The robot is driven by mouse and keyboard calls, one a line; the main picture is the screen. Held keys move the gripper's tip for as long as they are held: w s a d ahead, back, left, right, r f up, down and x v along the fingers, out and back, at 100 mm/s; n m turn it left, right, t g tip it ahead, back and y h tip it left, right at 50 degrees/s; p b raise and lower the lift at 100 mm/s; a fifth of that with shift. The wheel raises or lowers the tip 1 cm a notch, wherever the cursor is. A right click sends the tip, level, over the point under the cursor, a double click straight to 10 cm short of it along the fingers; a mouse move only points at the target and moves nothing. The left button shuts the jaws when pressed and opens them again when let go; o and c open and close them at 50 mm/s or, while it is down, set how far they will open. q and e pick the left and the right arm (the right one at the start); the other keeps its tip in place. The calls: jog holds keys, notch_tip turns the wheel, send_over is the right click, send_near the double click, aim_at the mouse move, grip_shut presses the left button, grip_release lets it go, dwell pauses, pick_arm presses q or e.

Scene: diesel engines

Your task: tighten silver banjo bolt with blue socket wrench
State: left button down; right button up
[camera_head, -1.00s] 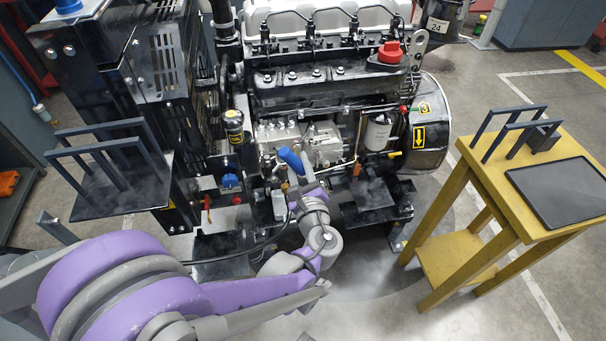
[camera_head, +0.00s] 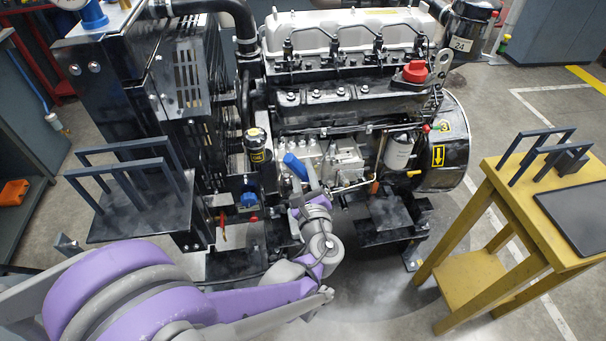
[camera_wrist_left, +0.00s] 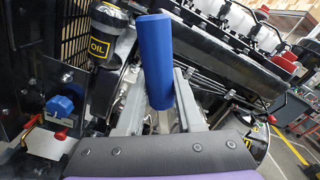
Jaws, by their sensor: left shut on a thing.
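The blue socket wrench (camera_head: 296,166) is in my left gripper (camera_head: 307,187), by the injection pump on the near side of the engine. In the left wrist view, the blue handle (camera_wrist_left: 155,60) stands up between the two grey fingers (camera_wrist_left: 160,112), which are shut on it. The wrench's lower end is hidden behind the gripper. The silver banjo bolt cannot be made out; the wrench and gripper cover part of the pump area. My right gripper is in neither current view.
The engine (camera_head: 340,95) fills the middle. A yellow table (camera_head: 510,200) with a black tray (camera_head: 580,205) is at right. A dark rack platform (camera_head: 125,225) is at left.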

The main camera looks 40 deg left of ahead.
pick_arm(q)
jog(key=shift+x, duration=2.95)
jog(key=shift+w+a, duration=0.25)
jog(key=shift+a, duration=0.15)
jog(key=shift+w+a, duration=0.4)
jog(key=shift+a, duration=0.05)
jog(key=shift+w+a, duration=0.1)
jog(key=shift+w, duration=0.1)
jog(key=shift+w+r+m, duration=0.15)
jog(key=shift+m, duration=0.15)
